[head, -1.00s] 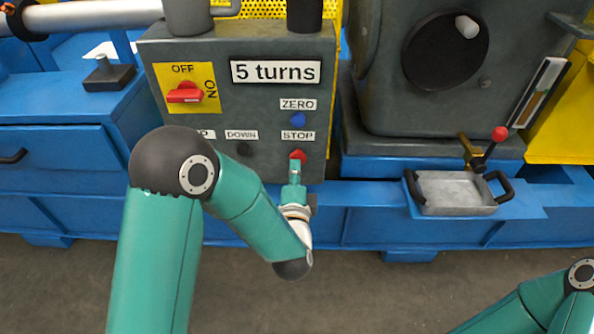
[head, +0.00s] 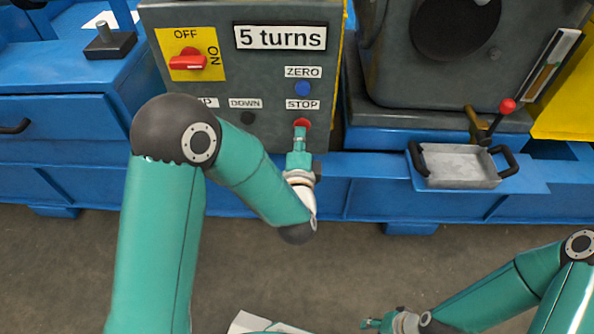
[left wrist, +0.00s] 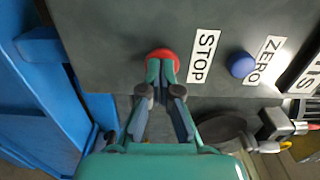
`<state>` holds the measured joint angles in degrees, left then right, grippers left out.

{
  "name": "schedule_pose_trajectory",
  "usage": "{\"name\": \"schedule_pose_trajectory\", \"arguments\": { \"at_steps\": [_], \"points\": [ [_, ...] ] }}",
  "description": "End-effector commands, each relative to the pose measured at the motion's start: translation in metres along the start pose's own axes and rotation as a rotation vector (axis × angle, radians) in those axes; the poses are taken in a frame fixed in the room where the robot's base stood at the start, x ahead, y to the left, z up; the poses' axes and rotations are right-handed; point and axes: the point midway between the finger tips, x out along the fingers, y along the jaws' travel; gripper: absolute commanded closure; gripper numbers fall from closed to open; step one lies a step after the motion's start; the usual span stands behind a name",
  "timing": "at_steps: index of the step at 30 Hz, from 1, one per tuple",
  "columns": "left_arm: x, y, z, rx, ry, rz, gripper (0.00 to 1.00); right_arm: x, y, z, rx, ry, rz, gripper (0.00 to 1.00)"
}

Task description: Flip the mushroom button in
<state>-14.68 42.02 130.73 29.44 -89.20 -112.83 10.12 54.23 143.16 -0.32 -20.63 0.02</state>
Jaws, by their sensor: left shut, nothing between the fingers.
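The red mushroom button (head: 303,123) sits under the STOP label on the grey control panel (head: 270,180). It also shows in the left wrist view (left wrist: 162,56), partly covered by my fingertips. My left gripper (head: 300,134) is shut and empty, with its tips at the lower part of the button. The tips look to be touching or very close to it; I cannot tell which. In the left wrist view the closed fingers (left wrist: 161,72) overlap the button's face. My right gripper (head: 366,323) is low at the bottom of the head view, away from the panel; its fingers are too small to read.
A blue ZERO button (head: 303,88) is above STOP, and a black DOWN button (head: 248,118) is to its left. A red rotary switch (head: 188,60) is at upper left. A metal tray (head: 460,166) and a red-knobbed lever (head: 507,106) are at right.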

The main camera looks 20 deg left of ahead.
Motion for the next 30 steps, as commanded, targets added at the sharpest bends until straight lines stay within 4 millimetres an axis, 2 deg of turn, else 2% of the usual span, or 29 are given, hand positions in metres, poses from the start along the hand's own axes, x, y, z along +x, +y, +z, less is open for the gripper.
{"name": "schedule_pose_trajectory", "arguments": {
  "at_steps": [4,6,13,15,21,30],
  "points": [
    [-0.024,0.003,-0.01,0.008,0.021,0.006,1.0,0.004,0.002,0.0,0.0,0.0,0.0,0.6],
    [-0.042,0.0,-0.011,0.01,0.024,0.009,1.0,-0.004,-0.001,0.0,0.0,-0.001,0.0,0.6],
    [-0.101,0.0,-0.01,0.013,0.028,0.009,1.0,-0.012,-0.004,0.0,0.0,0.0,0.0,0.6],
    [-0.101,-0.005,-0.009,0.013,0.018,0.012,1.0,-0.031,-0.011,0.0,0.0,-0.001,0.0,0.6],
    [-0.111,-0.003,-0.007,0.012,0.013,0.012,1.0,-0.058,-0.021,0.0,0.0,0.0,0.0,0.6],
    [-0.12,0.001,-0.006,0.009,0.015,0.008,1.0,-0.074,-0.027,0.001,0.0,0.0,0.0,0.6]
  ]
}}
